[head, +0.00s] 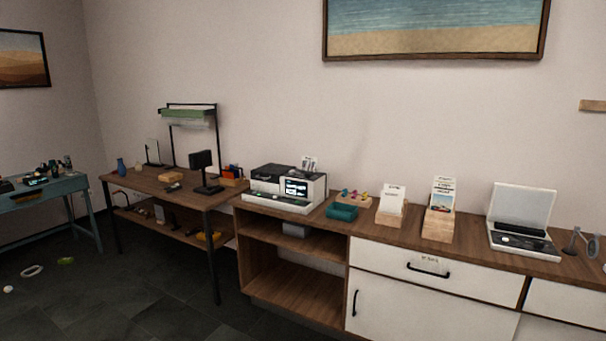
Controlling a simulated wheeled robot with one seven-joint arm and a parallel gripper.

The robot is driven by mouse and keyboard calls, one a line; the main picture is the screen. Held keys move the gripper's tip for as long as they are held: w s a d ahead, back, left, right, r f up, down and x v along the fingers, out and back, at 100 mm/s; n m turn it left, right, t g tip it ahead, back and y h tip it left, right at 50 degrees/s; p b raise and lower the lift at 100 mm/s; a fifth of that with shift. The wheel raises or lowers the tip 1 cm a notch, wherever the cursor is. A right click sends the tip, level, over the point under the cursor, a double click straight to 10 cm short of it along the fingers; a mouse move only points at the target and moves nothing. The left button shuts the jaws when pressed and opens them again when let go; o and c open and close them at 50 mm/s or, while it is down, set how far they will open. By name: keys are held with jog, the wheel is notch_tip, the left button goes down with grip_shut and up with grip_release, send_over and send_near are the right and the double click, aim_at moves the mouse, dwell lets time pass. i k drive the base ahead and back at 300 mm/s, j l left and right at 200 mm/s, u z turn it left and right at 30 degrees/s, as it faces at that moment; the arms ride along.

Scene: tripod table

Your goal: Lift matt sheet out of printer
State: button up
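A black and white printer (318,190) with a small lit screen stands on the wooden sideboard, near its left end. A light tray or ledge juts from its front. A small upright sheet (309,162) with dark print shows at the printer's top rear. I cannot tell from here whether it is matt, or whether it sits in the printer or behind it. No other sheet can be made out in the printer. My gripper is not in view.
The sideboard (370,226) runs right, with a teal box (342,212), wooden card holders (438,226) and an open white laptop-like device (523,240). A brown desk (150,184) stands left. Small items lie on the dark floor (90,290) at far left.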

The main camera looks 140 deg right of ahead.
aim_at(309, 164)
jog(key=l+z, duration=0.1)
jog(key=z, duration=4.75)
jog(key=i+j+z, duration=0.2)
jog(key=i+j, duration=0.3)
jog(key=i, duration=0.5)
jog(key=i+j+z, duration=0.25)
jog(key=i+j, duration=0.45)
jog(key=i, duration=0.25)
jog(key=i+j+z, duration=0.2)
jog(key=i+j, duration=0.65)
jog(key=i, duration=0.1)
